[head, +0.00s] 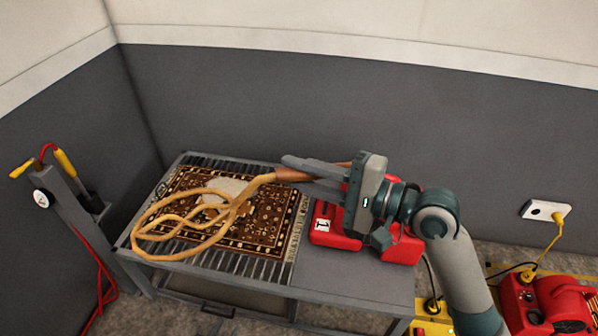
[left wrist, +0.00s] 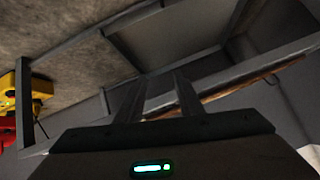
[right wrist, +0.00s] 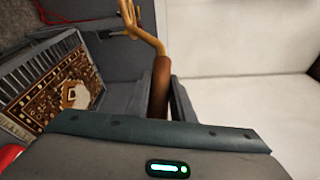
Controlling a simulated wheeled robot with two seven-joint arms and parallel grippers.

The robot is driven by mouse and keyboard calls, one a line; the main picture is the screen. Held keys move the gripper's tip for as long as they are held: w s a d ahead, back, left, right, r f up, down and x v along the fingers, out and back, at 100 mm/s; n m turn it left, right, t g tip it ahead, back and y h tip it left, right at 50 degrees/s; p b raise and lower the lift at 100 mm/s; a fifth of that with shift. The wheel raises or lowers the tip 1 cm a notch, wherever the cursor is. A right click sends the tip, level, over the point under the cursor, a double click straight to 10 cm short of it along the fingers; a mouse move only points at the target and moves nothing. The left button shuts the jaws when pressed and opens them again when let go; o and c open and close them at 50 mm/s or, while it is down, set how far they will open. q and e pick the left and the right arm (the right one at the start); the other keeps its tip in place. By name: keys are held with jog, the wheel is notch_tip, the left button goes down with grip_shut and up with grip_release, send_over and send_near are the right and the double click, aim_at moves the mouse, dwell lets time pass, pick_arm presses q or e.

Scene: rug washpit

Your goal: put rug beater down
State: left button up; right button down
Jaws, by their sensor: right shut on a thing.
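The rug beater (head: 262,181) has a tan looped head and a brown handle. My right gripper (head: 318,172) is shut on the handle in the head view. The loops hang to the left over the patterned rug (head: 272,213); whether they touch it I cannot tell. In the right wrist view the handle (right wrist: 160,88) stands between the fingers (right wrist: 153,98), and most of the loops are out of frame. The left gripper (left wrist: 158,98) shows only in the left wrist view, its fingers apart with nothing between them.
The rug, with a whitish patch (head: 228,187), lies on slats at the left of a grey bench (head: 370,287). A red case (head: 335,227) marked 1 stands on the bench's right. A red machine (head: 548,302) is at lower right, a hose stand (head: 68,205) at left.

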pick_arm(q)
jog(key=s+f+n+g, duration=0.1)
jog(key=s+f+g, duration=0.1)
jog(key=s+f, duration=0.3)
jog(key=s+f+n+g, duration=0.2)
jog(key=s+f, duration=0.2)
jog(key=s, duration=1)
jog(key=shift+s+d+f+y, duration=0.15)
jog(key=shift+d+f+y, duration=0.15)
jog(key=shift+d+f, duration=0.1)
jog(key=shift+r, duration=0.1)
pick_arm(e)
jog(key=shift+w+d+f+m+t+h, duration=0.25)
jog(key=shift+w+d+m+t+h, duration=0.15)
jog(key=shift+w+m+t, duration=0.15)
jog(key=d+f+m+t+h, duration=0.3)
jog(key=d+f+m+h, duration=0.1)
jog(key=d+h, duration=0.3)
jog(key=w+d+f+m+t+h, duration=0.1)
jog(key=d+f+m+t+h, duration=0.2)
jog(key=d+m+h, duration=0.4)
jog(key=shift+w+d+f+t, duration=0.35)
jog(key=shift+d+t, duration=0.4)
jog(key=shift+d, duration=0.5)
jog(key=shift+s+f, duration=0.1)
jog(key=shift+s, duration=0.05)
